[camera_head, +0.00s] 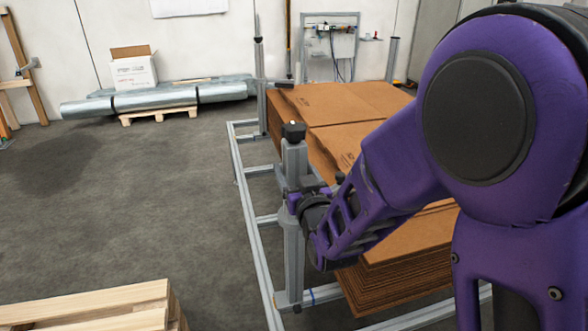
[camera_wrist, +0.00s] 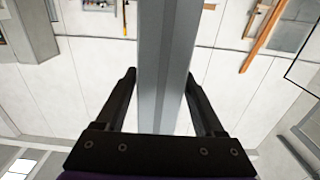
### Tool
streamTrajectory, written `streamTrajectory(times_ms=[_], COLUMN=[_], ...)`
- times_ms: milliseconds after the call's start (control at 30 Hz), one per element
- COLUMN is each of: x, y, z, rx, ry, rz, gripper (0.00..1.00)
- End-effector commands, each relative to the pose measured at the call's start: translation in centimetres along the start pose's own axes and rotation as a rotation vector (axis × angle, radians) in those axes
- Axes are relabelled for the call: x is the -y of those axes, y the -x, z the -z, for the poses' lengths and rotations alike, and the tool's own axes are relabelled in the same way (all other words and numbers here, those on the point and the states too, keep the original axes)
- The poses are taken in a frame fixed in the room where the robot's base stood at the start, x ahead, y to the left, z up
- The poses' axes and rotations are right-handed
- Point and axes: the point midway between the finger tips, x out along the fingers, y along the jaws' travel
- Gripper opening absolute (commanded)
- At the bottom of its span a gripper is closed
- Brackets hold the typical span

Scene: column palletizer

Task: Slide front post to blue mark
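The front post (camera_head: 293,245) is a grey upright metal profile with a black cap, standing on the front part of the metal frame. The blue mark (camera_head: 311,296) is a small blue line on the frame's near rail, to the right of the post's foot, with a gap between them. My gripper (camera_head: 299,190) is at the upper part of the post, coming from the right. In the wrist view the post (camera_wrist: 167,60) runs between the two black fingers of my gripper (camera_wrist: 161,80), whose tips meet its edges on both sides. My gripper looks shut on it.
Stacked brown cardboard (camera_head: 385,275) lies inside the metal frame (camera_head: 255,245), right behind the post and below my arm. A second post (camera_head: 261,85) stands at the far corner. Wooden boards (camera_head: 95,305) are at the lower left. The floor left of the frame is clear.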

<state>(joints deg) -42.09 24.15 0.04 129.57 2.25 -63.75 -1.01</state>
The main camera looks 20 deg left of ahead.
Motion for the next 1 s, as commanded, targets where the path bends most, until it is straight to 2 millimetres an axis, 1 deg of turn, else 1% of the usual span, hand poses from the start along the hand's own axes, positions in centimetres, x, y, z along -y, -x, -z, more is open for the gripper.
streamTrajectory(times_ms=[33, 167, 200, 267, 300, 367, 667, 733, 767, 867, 1000], x=[0.0, 0.0, 0.0, 0.0, 0.0, 0.0, -0.1, -0.5, -0.8, -2.8, -6.6], y=[0.0, 0.0, 0.0, 0.0, 0.0, 0.0, 0.0, 0.0, -0.1, -0.1, 0.0], z=[0.0, 0.0, 0.0, 0.0, 0.0, 0.0, 0.0, 0.0, 0.0, 0.0, 0.0], rx=[0.000, 0.000, 0.000, 0.000, 0.000, 0.000, 0.000, 0.000, 0.000, -0.001, -0.001], ry=[0.000, 0.000, 0.000, 0.000, 0.000, 0.000, 0.000, 0.001, 0.001, 0.001, 0.002], rz=[0.000, 0.000, 0.000, 0.000, 0.000, 0.000, 0.000, -0.002, -0.003, -0.008, -0.010], gripper=[0.59, 0.36, 0.29, 0.18, 0.11, 0.00, 0.00, 0.00, 0.00, 0.00, 0.00])
